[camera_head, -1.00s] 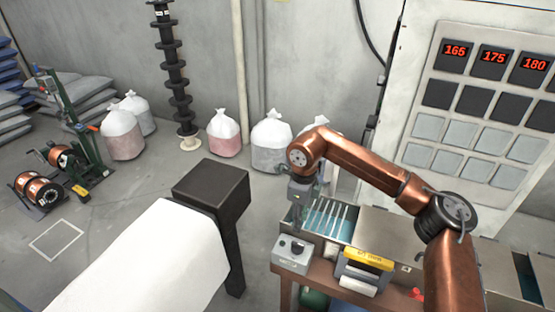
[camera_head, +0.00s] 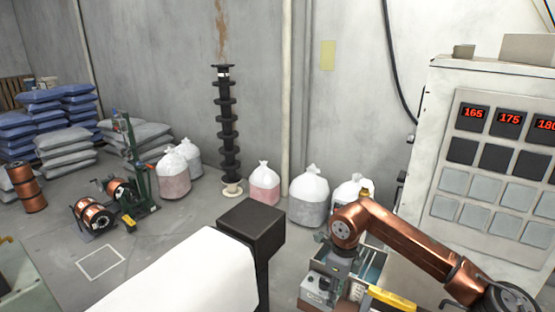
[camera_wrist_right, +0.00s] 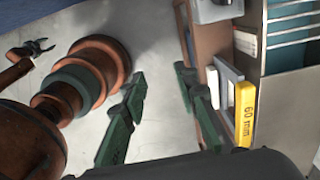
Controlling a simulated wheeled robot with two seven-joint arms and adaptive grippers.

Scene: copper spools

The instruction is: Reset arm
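My right arm comes in from the lower right in the head view, bent over a bench. Its wrist points down, and the right gripper's fingertips are hard to make out there. In the right wrist view, the right gripper (camera_wrist_right: 160,78) has two dark green fingers spread apart with nothing between them. Grey floor shows beyond the gap, with the bench side to its right. My left gripper does not show in the head view. A small dark claw at the upper left of the right wrist view may be it, but I cannot tell.
Below my right wrist are a grey control box (camera_head: 317,291) and a yellow-labelled block (camera_head: 392,299), marked "60 mm" in the right wrist view (camera_wrist_right: 243,112). A button cabinet (camera_head: 450,85) stands right. White sacks (camera_head: 309,198) line the wall. Copper spools (camera_head: 93,216) stand left on open floor.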

